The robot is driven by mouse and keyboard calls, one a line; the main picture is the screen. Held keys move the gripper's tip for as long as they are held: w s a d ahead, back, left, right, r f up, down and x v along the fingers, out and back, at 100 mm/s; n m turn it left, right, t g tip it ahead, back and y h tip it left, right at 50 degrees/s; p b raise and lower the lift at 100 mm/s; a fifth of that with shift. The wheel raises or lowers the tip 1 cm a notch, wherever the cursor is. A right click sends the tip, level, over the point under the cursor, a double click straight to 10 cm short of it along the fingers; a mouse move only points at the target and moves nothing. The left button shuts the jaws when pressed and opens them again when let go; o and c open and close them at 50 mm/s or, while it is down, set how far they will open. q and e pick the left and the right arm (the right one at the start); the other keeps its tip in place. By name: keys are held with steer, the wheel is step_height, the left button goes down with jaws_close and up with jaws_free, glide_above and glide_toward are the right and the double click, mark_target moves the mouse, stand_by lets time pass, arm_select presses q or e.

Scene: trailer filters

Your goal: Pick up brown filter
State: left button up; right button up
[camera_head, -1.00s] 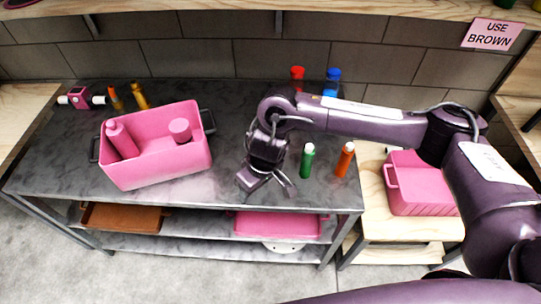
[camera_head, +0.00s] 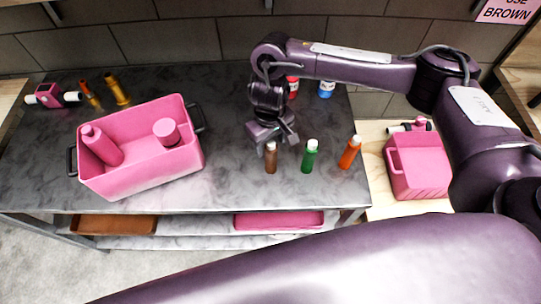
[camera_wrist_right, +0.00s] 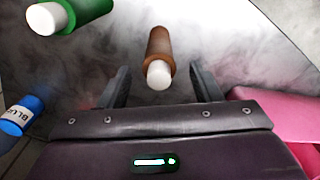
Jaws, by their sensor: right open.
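The brown filter (camera_head: 271,157) stands on the grey table near its front edge, left of a green filter (camera_head: 309,156). My right gripper (camera_head: 276,140) is just behind and above it in the head view, with its fingers apart. In the right wrist view the brown filter (camera_wrist_right: 159,57), with its white end, lies ahead of and between the two open fingers (camera_wrist_right: 161,88). I see no contact. My left gripper is not in view.
An orange filter (camera_head: 350,152) stands right of the green one. Red (camera_head: 292,87) and blue (camera_head: 326,88) bottles stand behind. A pink bin (camera_head: 146,165) with pink items is at left. Another pink bin (camera_head: 418,170) sits on the wooden table at right. A sign (camera_head: 507,11) reads "BROWN".

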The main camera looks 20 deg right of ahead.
mark_target(271, 157)
step_height(271, 157, down, 4)
steer(key=shift+r+b, duration=0.1)
steer(key=shift+b, duration=0.25)
steer(key=shift+f, duration=0.35)
steer(key=c, duration=1.1)
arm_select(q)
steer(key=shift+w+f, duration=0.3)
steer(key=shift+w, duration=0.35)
arm_select(e)
steer(key=shift+o, duration=0.2)
steer(key=shift+r, duration=0.1)
